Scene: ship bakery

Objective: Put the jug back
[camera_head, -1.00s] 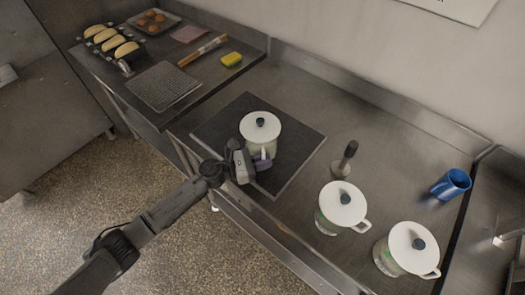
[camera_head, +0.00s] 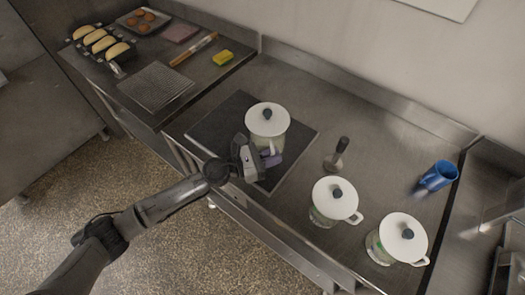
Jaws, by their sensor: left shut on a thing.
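A white-lidded jug (camera_head: 267,119) with a dark knob is over the dark square mat (camera_head: 222,123) on the steel counter. My left gripper (camera_head: 262,160) is at the near side of this jug, shut on its handle; the fingers hide most of the handle. The jug looks upright and seems slightly above the mat, though its base is partly hidden. Two similar lidded jugs, one nearer the middle (camera_head: 334,196) and one at the right (camera_head: 403,234), stand on the counter with handles to the right. My right gripper is out of view.
A dark-handled tool (camera_head: 338,153) stands between the mat and the other jugs. The left counter holds a wire rack (camera_head: 155,86), a yellow sponge (camera_head: 222,58), a rolling pin (camera_head: 194,49) and breads. The counter's back strip is clear.

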